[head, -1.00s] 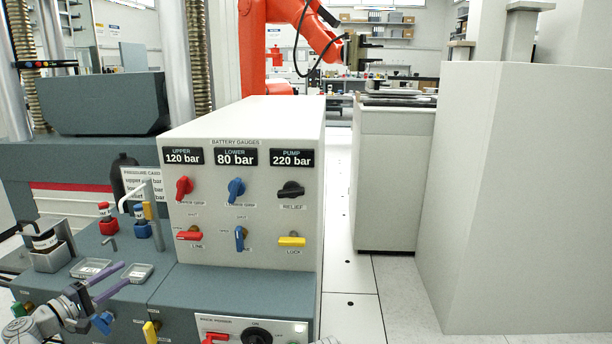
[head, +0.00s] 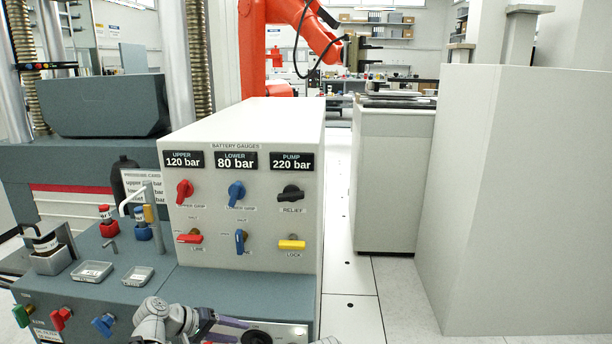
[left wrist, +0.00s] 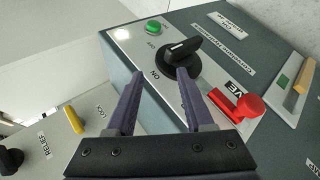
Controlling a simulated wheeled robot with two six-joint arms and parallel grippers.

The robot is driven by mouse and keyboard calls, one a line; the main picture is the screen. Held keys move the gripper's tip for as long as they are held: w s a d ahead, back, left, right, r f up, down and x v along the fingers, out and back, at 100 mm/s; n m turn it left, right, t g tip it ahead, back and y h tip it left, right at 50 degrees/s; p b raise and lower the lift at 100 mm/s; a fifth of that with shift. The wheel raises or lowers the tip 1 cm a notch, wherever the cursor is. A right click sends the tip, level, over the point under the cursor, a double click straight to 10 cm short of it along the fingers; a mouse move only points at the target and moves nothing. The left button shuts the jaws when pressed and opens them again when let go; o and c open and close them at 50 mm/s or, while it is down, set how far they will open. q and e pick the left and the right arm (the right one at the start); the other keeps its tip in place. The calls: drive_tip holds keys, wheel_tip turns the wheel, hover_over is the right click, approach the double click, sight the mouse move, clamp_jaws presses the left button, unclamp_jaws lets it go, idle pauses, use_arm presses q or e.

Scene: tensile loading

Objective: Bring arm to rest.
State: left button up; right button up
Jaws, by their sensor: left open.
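My left gripper (head: 238,328) is low in the head view, in front of the lower front panel under the gauge cabinet, and covers most of that panel. Its purple fingers are spread apart with nothing between them. In the left wrist view the open fingers (left wrist: 160,100) point toward a panel with a black knob (left wrist: 182,57), a green button (left wrist: 153,27) and a red lever (left wrist: 238,103). Whether a finger touches the panel cannot be told. My right gripper is not in view.
The gauge cabinet (head: 245,262) with red, blue, black and yellow handles stands just behind the gripper. Small trays (head: 92,271) and bottles (head: 107,222) stand on the bench at left. Clear floor (head: 349,290) lies right of the cabinet, before a large pale block (head: 510,200).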

use_arm(q)
drive_tip(key=s+d+f+m+g+y+p, duration=0.1)
drive_tip(key=s+d+f+m+g+y, duration=0.35)
drive_tip(key=s, duration=0.45)
drive_tip(key=s+d+f+m+g+y+p, duration=0.1)
drive_tip(key=s+d+f+m+y, duration=0.1)
drive_tip(key=s+d+m+y, duration=0.4)
drive_tip(key=s+d+r+n+p, duration=0.1)
drive_tip(key=r+p, duration=1.7)
drive_tip(key=r, duration=0.1)
drive_tip(key=s+d+r+n+p, duration=0.1)
drive_tip(key=s+r+p, duration=0.1)
drive_tip(key=r+p, duration=1.7)
